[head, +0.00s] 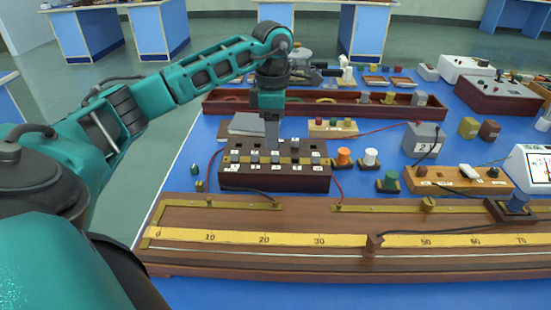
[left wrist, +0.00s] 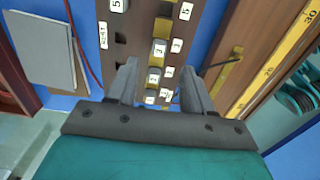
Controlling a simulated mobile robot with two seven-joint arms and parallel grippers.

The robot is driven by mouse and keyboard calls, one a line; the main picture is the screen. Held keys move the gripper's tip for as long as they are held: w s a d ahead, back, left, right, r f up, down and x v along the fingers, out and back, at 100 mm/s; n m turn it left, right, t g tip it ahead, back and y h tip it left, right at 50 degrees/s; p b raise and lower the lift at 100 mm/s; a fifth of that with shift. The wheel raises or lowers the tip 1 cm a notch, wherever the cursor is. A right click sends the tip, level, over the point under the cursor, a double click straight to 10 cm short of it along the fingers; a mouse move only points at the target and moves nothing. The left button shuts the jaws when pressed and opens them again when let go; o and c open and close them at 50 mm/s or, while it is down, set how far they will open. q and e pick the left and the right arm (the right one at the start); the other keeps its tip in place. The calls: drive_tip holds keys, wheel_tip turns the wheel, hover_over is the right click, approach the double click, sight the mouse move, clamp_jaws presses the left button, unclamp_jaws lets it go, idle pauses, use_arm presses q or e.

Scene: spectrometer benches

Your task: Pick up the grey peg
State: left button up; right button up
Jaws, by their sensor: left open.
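The dark resistance box (head: 275,180) stands on the blue bench behind the long metre-scale board. Several small grey pegs stand in its top, one of them at the back (head: 295,144). The fingers hold nothing visible. My right gripper is out of view.
The metre-scale board (head: 400,262) spans the front of the bench. A grey notebook (head: 248,124) lies behind the box. An orange-topped terminal (head: 343,158) and a white one (head: 370,158) stand to its right. A long reddish tray (head: 340,107) lies further back.

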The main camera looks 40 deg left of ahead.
sight(273, 153)
use_arm(q)
wheel_tip(273, 153, down, 6)
drive_tip(key=shift+w+r, duration=0.1)
drive_tip(key=shift+r, duration=0.05)
drive_tip(key=shift+c, duration=0.3)
clamp_jaws()
